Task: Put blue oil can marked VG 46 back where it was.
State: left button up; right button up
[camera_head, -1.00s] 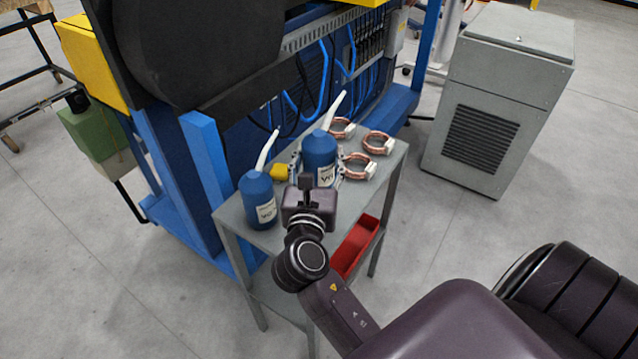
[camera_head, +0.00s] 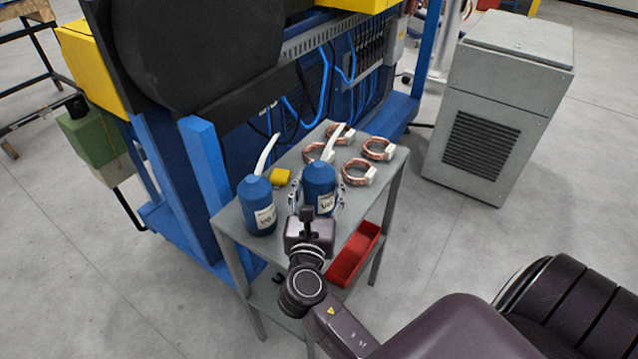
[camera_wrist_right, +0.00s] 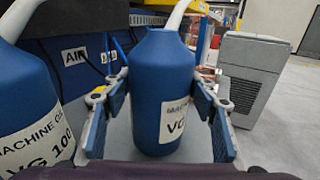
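The blue oil can (camera_head: 319,178) with a pale spout stands upright on the grey side table. Its label shows "VG" in the right wrist view (camera_wrist_right: 163,85), but the number is hidden by a finger. My right gripper (camera_head: 317,198) is around this can, one finger on each side. Its blue pads look spread, with small gaps to the can's sides. A second blue can (camera_head: 256,190), marked VG 100 in the right wrist view (camera_wrist_right: 25,105), stands to the left on the same table. My left gripper is not in view.
Several copper rings (camera_head: 357,172) with white blocks lie on the table (camera_head: 283,232) behind and right of the can. A small yellow object (camera_head: 281,177) lies between the cans. A red bin (camera_head: 352,254) sits below. A grey cabinet (camera_head: 492,120) stands at right.

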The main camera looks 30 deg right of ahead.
jog(key=shift+o, duration=1.2)
jog(key=shift+r, duration=0.15)
jog(key=shift+s+a, duration=0.2)
jog(key=shift+s, duration=0.1)
jog(key=b+v, duration=0.1)
jog(key=v, duration=1)
jog(key=shift+s+a, duration=0.1)
jog(key=shift+a, duration=0.05)
